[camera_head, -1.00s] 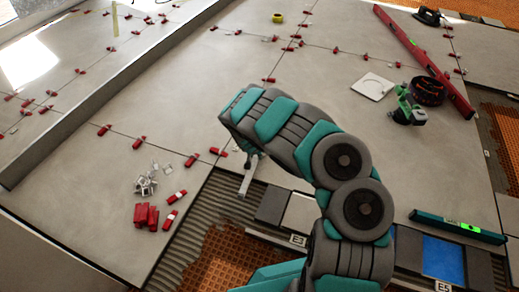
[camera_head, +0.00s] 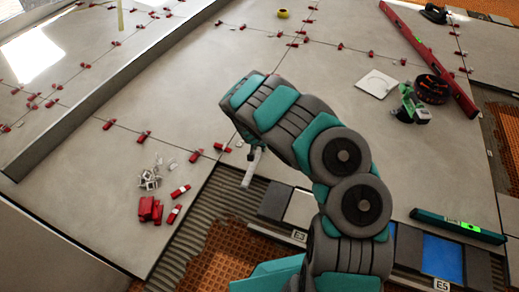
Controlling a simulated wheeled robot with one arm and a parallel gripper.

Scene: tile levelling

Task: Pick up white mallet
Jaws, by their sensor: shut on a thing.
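My gripper (camera_head: 255,148) is at the end of my bent arm, mostly hidden behind the last arm link. It is shut on a pale, narrow piece, the white mallet (camera_head: 251,169), which hangs tilted below it over the edge of the ridged adhesive. Only part of the mallet shows; the rest is hidden by the arm. I cannot tell how far the mallet is above the floor.
Red wedges (camera_head: 150,210) and white clips (camera_head: 150,178) lie on the tiles at left. A green tool (camera_head: 411,106), black-and-orange reel (camera_head: 431,89), white square plate (camera_head: 377,84) and long red level (camera_head: 428,58) lie at right. A teal level (camera_head: 458,226) lies at lower right.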

